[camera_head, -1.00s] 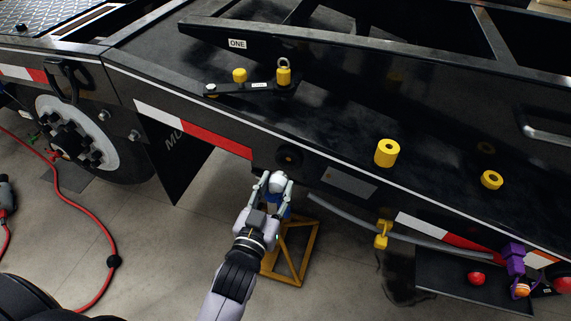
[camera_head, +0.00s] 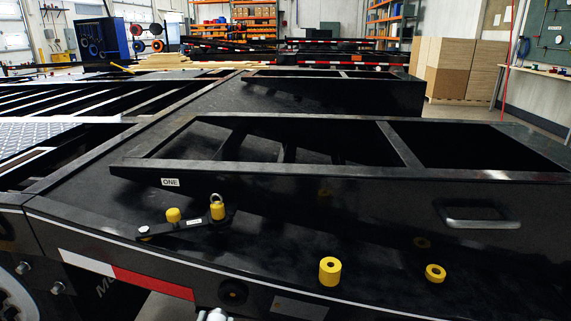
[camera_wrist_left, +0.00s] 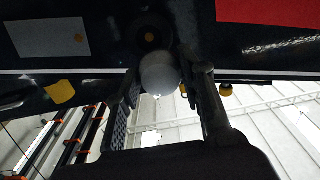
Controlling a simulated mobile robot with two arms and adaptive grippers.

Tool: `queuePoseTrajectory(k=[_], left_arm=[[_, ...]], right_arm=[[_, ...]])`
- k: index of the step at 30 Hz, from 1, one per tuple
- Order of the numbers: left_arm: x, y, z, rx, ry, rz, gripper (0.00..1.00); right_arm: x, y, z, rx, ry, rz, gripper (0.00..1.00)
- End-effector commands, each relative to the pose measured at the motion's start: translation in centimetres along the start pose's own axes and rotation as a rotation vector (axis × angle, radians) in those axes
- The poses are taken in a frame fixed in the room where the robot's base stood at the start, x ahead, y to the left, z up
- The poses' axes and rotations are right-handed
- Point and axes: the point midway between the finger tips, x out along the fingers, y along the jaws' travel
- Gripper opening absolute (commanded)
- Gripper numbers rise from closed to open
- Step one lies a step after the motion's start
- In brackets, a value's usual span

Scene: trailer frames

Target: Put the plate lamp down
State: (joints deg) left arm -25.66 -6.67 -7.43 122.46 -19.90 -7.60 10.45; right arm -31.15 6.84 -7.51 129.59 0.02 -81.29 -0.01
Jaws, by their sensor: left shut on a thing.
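The plate lamp (camera_wrist_left: 160,74), a white rounded piece, is between the two dark fingers of my left gripper (camera_wrist_left: 163,84) in the left wrist view. The gripper is shut on it. Just beyond the lamp is a dark round socket (camera_wrist_left: 151,37) in the black trailer side. I cannot tell whether the lamp touches it. In the head view the socket (camera_head: 233,292) is near the bottom edge, and only a small white bit of the lamp or fingers (camera_head: 214,315) shows below it. My right gripper is not in view.
The black trailer frame (camera_head: 350,225) fills the head view's foreground. On it are a yellow cylinder (camera_head: 330,271), a yellow ring (camera_head: 435,273) and a black bar with yellow knobs (camera_head: 185,227). A red and white strip (camera_head: 150,283) runs along its side. Cardboard boxes (camera_head: 459,68) stand far back.

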Motion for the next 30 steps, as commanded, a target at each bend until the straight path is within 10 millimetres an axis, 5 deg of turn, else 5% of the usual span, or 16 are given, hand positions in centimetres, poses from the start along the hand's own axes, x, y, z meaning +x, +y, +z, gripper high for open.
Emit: queuePoseTrajectory(k=[8,16,23,30], left_arm=[[-1.9,-2.9,-7.5,-0.001,0.001,-0.022,0.0],[-3.4,-2.8,-10.9,-0.004,-0.002,-0.023,0.0],[-5.1,-2.8,-14.6,-0.005,-0.002,-0.023,0.0],[-6.9,-2.7,-18.6,-0.004,-0.002,-0.023,0.0]], right_arm=[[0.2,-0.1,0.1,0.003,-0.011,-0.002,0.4],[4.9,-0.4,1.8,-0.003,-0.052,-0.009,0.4],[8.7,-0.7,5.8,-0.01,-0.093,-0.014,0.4],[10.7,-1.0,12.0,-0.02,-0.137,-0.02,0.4]])
